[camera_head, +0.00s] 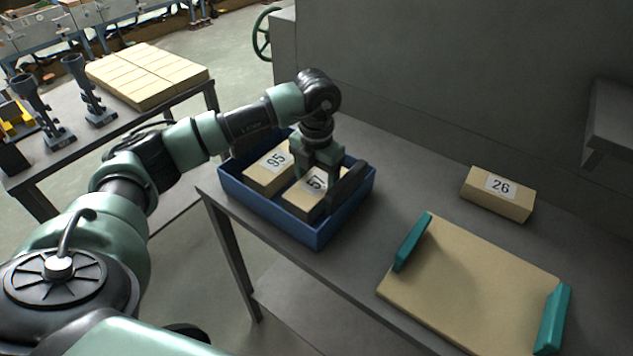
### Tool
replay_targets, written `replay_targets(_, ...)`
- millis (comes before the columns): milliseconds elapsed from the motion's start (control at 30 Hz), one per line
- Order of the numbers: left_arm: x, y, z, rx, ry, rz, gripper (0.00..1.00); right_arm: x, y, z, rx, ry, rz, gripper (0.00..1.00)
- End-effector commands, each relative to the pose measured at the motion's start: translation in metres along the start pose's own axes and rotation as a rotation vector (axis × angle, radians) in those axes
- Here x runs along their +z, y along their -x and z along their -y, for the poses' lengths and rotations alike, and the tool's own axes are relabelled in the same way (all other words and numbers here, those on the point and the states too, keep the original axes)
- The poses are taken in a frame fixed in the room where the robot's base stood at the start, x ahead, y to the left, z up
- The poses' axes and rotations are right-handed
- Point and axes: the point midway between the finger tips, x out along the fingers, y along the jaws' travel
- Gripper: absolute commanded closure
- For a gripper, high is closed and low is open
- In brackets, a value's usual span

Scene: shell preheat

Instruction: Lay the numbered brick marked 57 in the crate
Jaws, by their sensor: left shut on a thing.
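The brick marked 57 (304,199) is tan with a white label and sits inside the blue crate (318,238) on the table. My left gripper (322,178) comes down from above into the crate and is shut on the brick marked 57, partly covering it. Whether this brick touches the crate floor cannot be told. The brick marked 95 (262,180) lies in the same crate, to the left of it. My right gripper is not in view.
The brick marked 26 (497,193) lies at the back right of the grey table (392,180). A tan board (478,285) with two teal end pieces lies at the front right. A side table at the left holds a stack of tan bricks (148,76) and dark stands. A grey wall rises behind.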

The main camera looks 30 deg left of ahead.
Motion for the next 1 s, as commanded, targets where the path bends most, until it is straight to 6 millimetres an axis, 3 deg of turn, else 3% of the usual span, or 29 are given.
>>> replay_targets(167,0.0,-0.004,0.0,0.0,0.0,0.001,0.92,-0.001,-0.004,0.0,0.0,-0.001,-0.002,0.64)
replay_targets(200,0.0,-0.003,0.0,0.0,0.0,0.0,0.24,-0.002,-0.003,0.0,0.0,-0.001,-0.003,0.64)
replay_targets(667,0.001,0.007,0.0,0.0,0.0,0.004,0.23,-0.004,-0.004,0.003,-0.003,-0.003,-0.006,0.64)
replay_targets(1000,0.002,0.075,0.0,0.0,-0.001,0.006,0.23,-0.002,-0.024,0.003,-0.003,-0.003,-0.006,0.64)
